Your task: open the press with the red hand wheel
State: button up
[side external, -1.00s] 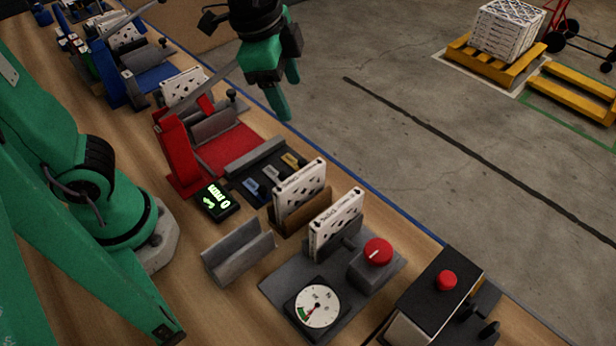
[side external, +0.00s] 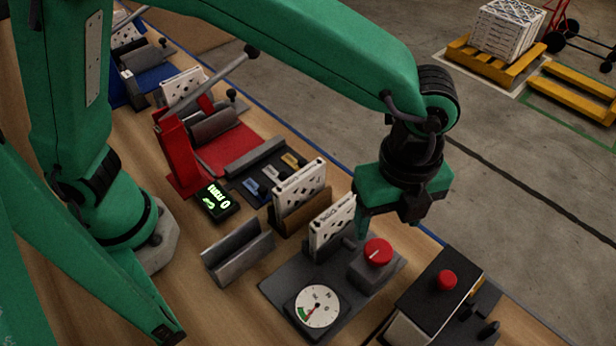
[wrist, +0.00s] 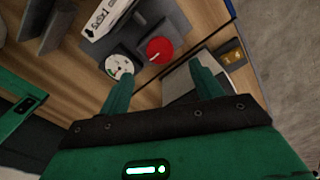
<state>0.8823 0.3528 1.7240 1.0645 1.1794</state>
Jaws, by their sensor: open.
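The press has a dark grey base plate (side external: 275,287) near the table's right part. On it stand the red hand wheel (side external: 378,251), a round white dial (side external: 317,306) and a white patterned boxed filter (side external: 331,230) held upright. My gripper (side external: 385,222) is above and just behind the wheel, apart from it. In the wrist view my gripper (wrist: 162,82) has its two green fingers spread with nothing between them. The red wheel (wrist: 160,50) with its pale mark lies beyond and between the fingertips, and the dial (wrist: 119,67) is left of it.
A black-topped box with a red button (side external: 446,280) stands right of the press. A grey V-shaped holder (side external: 238,252), another boxed filter (side external: 300,186) and a red lever device (side external: 180,155) stand to the left. A small display (side external: 214,202) glows green.

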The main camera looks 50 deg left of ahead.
aim_at(379, 250)
jog(key=shift+f, duration=0.15)
jog(key=shift+f, duration=3.8)
jog(key=c, duration=1)
